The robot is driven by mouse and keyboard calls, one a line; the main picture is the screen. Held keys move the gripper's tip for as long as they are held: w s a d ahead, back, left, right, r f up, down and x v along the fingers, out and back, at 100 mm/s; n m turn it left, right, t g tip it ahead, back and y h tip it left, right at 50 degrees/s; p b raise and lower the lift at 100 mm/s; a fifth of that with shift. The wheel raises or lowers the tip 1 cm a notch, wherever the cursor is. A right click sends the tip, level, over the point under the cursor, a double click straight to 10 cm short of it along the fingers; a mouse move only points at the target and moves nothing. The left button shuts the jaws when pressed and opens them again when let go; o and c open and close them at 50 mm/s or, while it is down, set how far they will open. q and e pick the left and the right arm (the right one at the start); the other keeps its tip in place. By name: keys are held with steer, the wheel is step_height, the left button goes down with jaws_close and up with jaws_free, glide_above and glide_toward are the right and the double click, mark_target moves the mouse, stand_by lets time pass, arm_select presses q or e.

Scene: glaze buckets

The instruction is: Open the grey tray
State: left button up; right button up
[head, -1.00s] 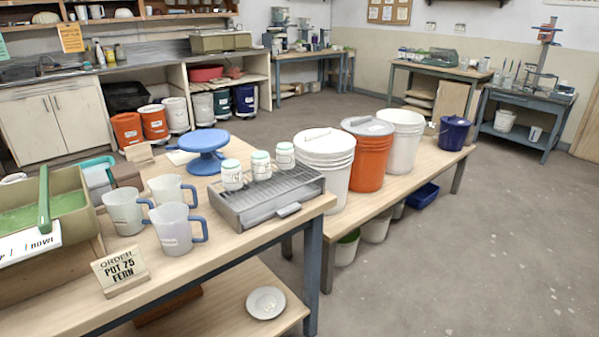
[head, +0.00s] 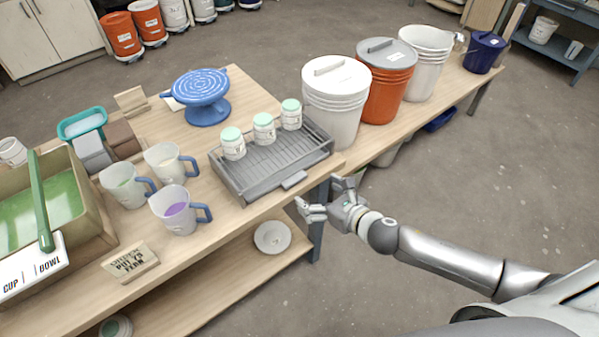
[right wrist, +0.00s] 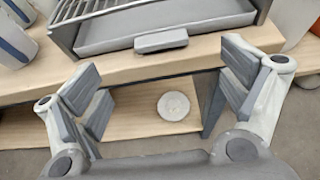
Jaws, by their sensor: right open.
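The grey tray (head: 262,186) sits at the front edge of the wooden table, under a slotted rack. Its handle (head: 294,180) sticks out at the front and shows in the right wrist view (right wrist: 161,41). Three white jars with mint lids (head: 263,129) stand on the rack. The tray looks shut. My right gripper (head: 322,196) is open and empty, just off the table edge in front of the handle. In the right wrist view its fingers (right wrist: 165,85) are spread, with the handle ahead between them and apart from both. My left gripper is not in view.
Cups with blue handles (head: 179,211) and an order sign (head: 130,262) stand left of the tray. A white lidded bucket (head: 335,105) stands close behind its right side. The floor at right is clear.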

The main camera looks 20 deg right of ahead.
mark_target(295, 179)
steer(key=x, duration=0.9)
steer(key=shift+w+a+p, duration=0.1)
steer(key=shift+w+p, duration=0.15)
steer(key=shift+p, duration=0.05)
